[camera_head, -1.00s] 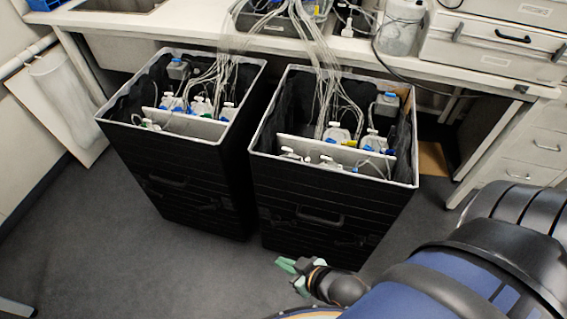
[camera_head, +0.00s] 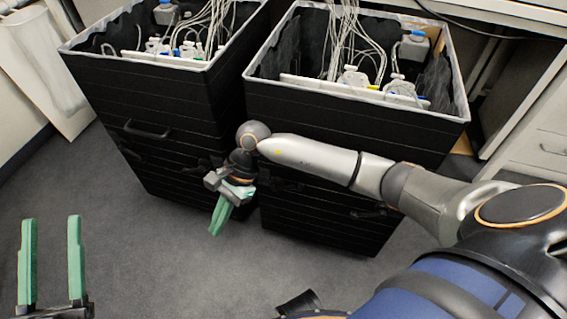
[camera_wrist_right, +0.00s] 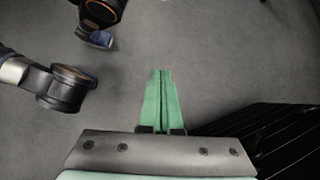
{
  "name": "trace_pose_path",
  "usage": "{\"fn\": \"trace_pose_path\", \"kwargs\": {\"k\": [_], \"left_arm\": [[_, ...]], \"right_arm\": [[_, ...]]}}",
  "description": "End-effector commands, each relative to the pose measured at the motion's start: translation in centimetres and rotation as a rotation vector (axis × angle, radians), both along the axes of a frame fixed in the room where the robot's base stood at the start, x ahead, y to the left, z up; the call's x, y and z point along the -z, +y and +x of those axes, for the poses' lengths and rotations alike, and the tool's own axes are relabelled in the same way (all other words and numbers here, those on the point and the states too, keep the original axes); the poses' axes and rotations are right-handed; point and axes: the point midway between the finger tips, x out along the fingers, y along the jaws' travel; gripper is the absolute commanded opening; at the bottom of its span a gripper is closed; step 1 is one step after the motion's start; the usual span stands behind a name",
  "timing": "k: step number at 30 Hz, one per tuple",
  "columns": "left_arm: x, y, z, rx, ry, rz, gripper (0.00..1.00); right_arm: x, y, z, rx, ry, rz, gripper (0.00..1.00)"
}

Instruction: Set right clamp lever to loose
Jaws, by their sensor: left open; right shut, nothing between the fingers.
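I cannot pick out the right clamp lever in these views. The right black bin (camera_head: 330,105) holds bottles with white tubing behind a white divider (camera_head: 345,90); small parts there are too small to tell apart. My right gripper (camera_head: 217,222) is shut and empty, pointing down in front of the gap between the two bins. In the right wrist view its green fingers (camera_wrist_right: 160,85) are together above bare grey floor. My left gripper (camera_head: 52,230) is open and empty at the lower left, its green fingers pointing up, apart from the bins.
The left black bin (camera_head: 155,85) stands beside the right one, with a handle (camera_head: 147,131) on its front. A white bench with drawers (camera_head: 540,150) is at the right. Grey floor (camera_head: 150,260) is clear in front of the bins.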

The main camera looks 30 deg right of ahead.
Motion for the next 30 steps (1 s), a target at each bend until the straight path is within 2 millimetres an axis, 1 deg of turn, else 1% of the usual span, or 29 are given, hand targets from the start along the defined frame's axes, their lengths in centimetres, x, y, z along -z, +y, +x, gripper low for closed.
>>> {"fn": "trace_pose_path", "kwargs": {"k": [1, 2, 3, 6, 9, 12, 13, 23, 26, 30], "left_arm": [[0.9, -0.2, -0.8, 0.017, -0.072, -0.004, 0.50], [0.6, -0.3, -1.3, 0.024, -0.109, -0.005, 0.50], [0.2, -0.5, -2.0, 0.035, -0.153, -0.009, 0.50], [-0.7, -0.7, -3.4, 0.056, -0.245, -0.016, 0.50], [-1.3, -0.8, -4.4, 0.069, -0.303, -0.019, 0.50], [-1.8, -0.9, -4.9, 0.075, -0.330, -0.022, 0.50], [-1.8, -0.9, -5.0, 0.077, -0.334, -0.021, 0.50], [-2.0, -0.9, -5.0, 0.077, -0.334, -0.021, 0.50], [-1.6, -0.9, -5.0, 0.078, -0.332, -0.024, 0.50], [-0.7, -0.9, -4.9, 0.085, -0.324, -0.031, 0.50]], "right_arm": [[3.1, -3.9, 2.1, -0.084, -0.086, -0.172, 0.00], [3.7, -6.2, 3.0, -0.129, -0.122, -0.268, 0.00], [4.1, -9.0, 4.2, -0.181, -0.156, -0.386, 0.00], [3.8, -15.0, 6.4, -0.265, -0.200, -0.628, 0.00], [2.7, -18.8, 7.6, -0.307, -0.207, -0.784, 0.00], [1.8, -20.6, 8.0, -0.324, -0.204, -0.860, 0.00], [1.6, -20.9, 8.1, -0.325, -0.201, -0.870, 0.00], [1.5, -21.0, 8.1, -0.327, -0.200, -0.876, 0.00], [2.2, -21.2, 8.0, -0.326, -0.198, -0.874, 0.00], [4.4, -21.7, 7.9, -0.328, -0.196, -0.873, 0.00]]}}
